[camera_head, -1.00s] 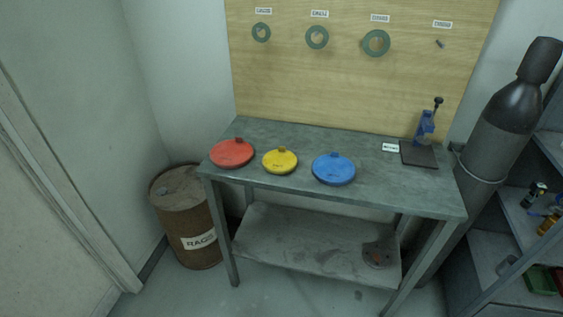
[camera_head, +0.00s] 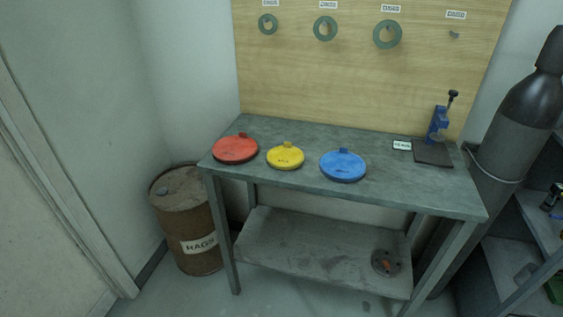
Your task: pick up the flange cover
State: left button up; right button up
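Three round covers with small raised tabs lie flat on the grey workbench (camera_head: 400,188). The red cover (camera_head: 235,150) is at the left, the yellow cover (camera_head: 285,157) in the middle, and the larger blue cover (camera_head: 343,166) to the right. A grey round flange-like disc (camera_head: 386,262) with an orange-red spot at its middle lies on the lower shelf (camera_head: 310,250), at its right end. I cannot tell which of these is the flange cover. Neither of my grippers shows in the view.
A blue press (camera_head: 438,125) on a dark base stands at the bench's right rear beside a small label (camera_head: 402,145). Green rings (camera_head: 325,29) hang on the wooden board (camera_head: 340,80). A rusty barrel (camera_head: 185,220) stands left, a gas cylinder (camera_head: 510,120) and shelving (camera_head: 515,270) right.

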aim_at(286, 156)
jog(key=u, duration=0.5)
jog(key=i, duration=0.6)
jog(key=u, duration=0.3)
